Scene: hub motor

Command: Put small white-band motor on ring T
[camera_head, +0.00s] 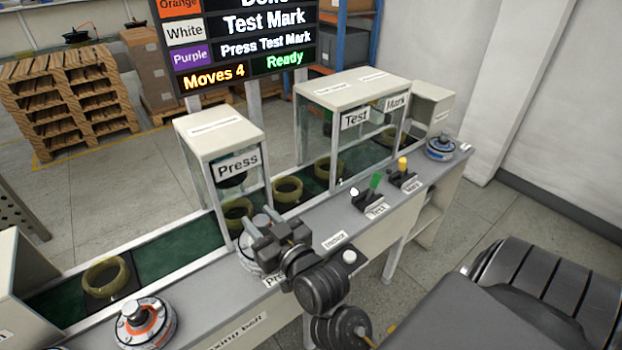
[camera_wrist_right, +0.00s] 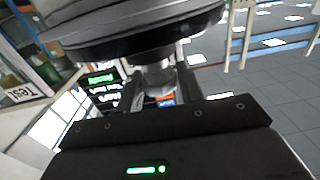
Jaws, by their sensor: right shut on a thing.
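My right gripper (camera_head: 277,238) is over the bench in front of the Press booth, shut on a motor (camera_head: 250,262). In the head view the gripper covers much of this motor, and its band colour is hard to read. The wrist view shows its dark round body (camera_wrist_right: 130,32) and metal shaft (camera_wrist_right: 158,76) between the fingers. I cannot tell whether it touches the bench. Olive rings stand on the green belt: one (camera_head: 237,212) by Press, one (camera_head: 288,189) between the booths, one (camera_head: 328,168) at Test. No letter T is readable on a ring. My left gripper is not in view.
An orange-band motor (camera_head: 145,322) is at front left, another motor (camera_head: 440,148) at the far right end. Another ring (camera_head: 106,278) lies on the left belt. Press booth (camera_head: 222,128), Test/Mark booth (camera_head: 352,95) and levers (camera_head: 374,184) are obstacles. The sign (camera_head: 240,45) lists White: Test Mark.

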